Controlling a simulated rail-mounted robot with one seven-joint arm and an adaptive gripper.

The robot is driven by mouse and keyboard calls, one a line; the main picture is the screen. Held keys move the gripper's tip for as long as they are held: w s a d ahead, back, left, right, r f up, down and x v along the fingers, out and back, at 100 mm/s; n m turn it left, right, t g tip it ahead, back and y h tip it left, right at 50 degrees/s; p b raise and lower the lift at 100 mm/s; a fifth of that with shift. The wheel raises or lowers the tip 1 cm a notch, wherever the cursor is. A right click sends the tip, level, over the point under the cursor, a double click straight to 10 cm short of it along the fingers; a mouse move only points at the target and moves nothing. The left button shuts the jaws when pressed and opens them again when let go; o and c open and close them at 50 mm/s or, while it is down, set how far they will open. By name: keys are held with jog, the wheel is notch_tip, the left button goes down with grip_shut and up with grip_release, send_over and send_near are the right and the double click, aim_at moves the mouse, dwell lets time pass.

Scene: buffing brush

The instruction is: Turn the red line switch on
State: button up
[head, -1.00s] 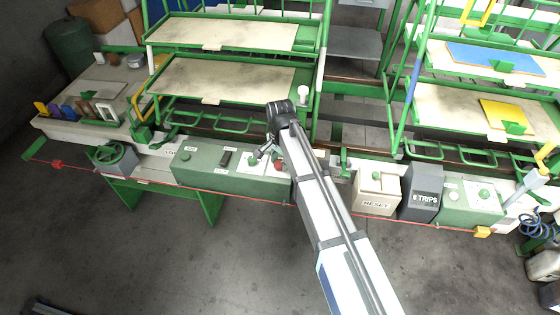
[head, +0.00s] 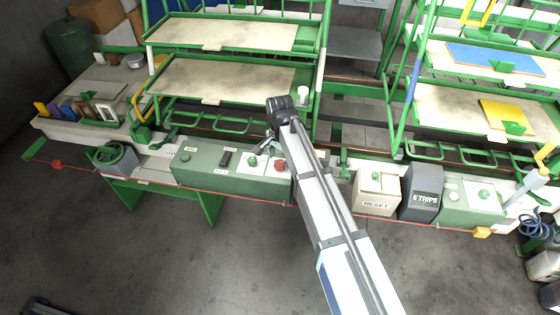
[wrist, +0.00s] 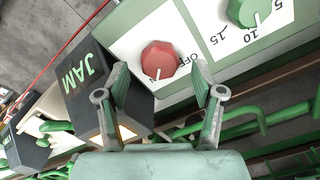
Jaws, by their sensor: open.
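The red line switch is a red knob (head: 280,166) at the right end of the green control box (head: 215,172). In the wrist view the red knob (wrist: 159,59) sits on a white plate with an "OFF" label beside it. A pale mark on the knob's rim points down in that view. My gripper (wrist: 160,80) is open and empty, one finger on either side of the knob in the picture, apparently short of touching it. In the head view my gripper (head: 268,142) is small and partly hidden by my wrist, just behind the control box.
A green dial (wrist: 245,12) with numbers sits beside the red knob. A dark box marked "JAM" (wrist: 105,90) stands on its other side. Green rack bars (wrist: 255,112) lie behind the box. A "RESET" box (head: 376,194) and a "TRIPS" box (head: 421,192) stand further right.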

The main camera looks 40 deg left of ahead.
aim_at(280, 163)
notch_tip(280, 163, up, 10)
jog(key=shift+r, duration=0.15)
dwell(0.6)
